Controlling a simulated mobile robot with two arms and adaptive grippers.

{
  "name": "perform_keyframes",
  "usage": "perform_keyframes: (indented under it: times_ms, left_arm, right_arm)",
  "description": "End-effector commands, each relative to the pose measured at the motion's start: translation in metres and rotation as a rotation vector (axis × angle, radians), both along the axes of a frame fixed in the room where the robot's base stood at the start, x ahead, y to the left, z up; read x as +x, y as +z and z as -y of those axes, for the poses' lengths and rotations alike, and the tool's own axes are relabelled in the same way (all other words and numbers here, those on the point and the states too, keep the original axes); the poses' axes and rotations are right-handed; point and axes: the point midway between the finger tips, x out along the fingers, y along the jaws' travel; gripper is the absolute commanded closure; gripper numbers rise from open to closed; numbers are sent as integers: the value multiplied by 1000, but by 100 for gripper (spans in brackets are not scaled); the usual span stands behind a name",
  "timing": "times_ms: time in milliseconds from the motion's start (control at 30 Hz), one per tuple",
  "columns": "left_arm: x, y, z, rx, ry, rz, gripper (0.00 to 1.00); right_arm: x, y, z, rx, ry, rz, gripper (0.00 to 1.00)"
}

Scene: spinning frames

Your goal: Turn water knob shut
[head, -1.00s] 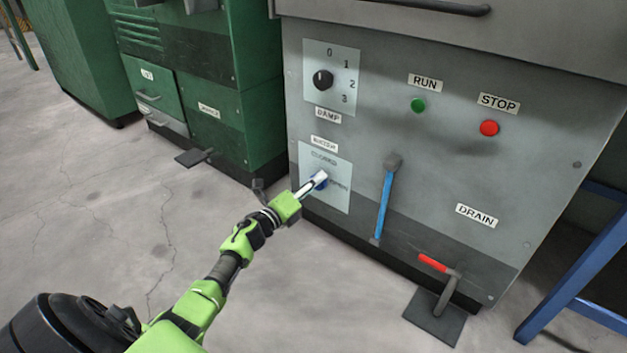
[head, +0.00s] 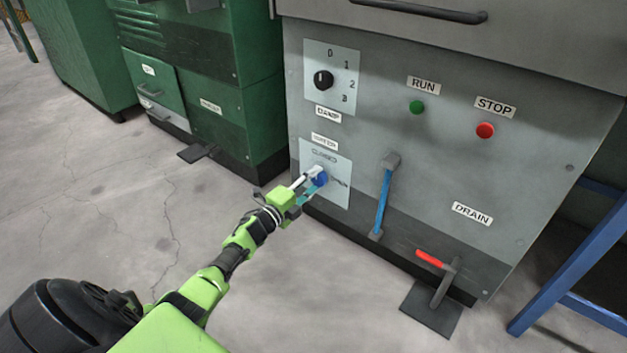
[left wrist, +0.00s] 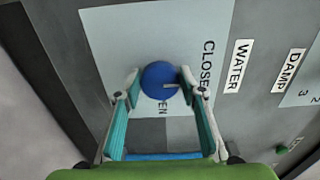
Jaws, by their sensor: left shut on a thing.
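The blue round water knob (head: 320,178) sits on a pale plate (head: 338,192) low on the front of the grey machine. My left gripper (head: 312,181) has its fingers around the knob. In the left wrist view, the knob (left wrist: 160,79) is between the two fingertips of my left gripper (left wrist: 162,85), which is shut on it. A light mark on the knob points right, towards the CLOSED label (left wrist: 208,68). The label that reads OPEN (left wrist: 162,106) is partly hidden below the knob. My right gripper is not in view.
Above the knob is a black damp dial (head: 323,80). Clear floor lies left.

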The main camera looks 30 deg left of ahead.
Motion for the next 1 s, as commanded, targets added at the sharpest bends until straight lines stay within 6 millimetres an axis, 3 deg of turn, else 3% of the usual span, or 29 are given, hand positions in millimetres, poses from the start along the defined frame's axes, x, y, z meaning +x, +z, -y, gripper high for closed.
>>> perform_keyframes:
  times_ms: [400,433,500,833,1000]
  left_arm:
    - [-1,-1,-1,-11,2,-3,85]
    - [-1,-1,-1,-11,2,-3,58]
    - [-1,-1,-1,-11,2,-3,47]
    - [-1,-1,0,-9,1,-2,47]
    - [-13,-2,-2,-7,2,-3,47]
  right_arm:
    - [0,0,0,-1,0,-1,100]
    - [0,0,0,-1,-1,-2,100]
    - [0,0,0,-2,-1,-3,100]
    - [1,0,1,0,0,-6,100]
    - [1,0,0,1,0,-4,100]
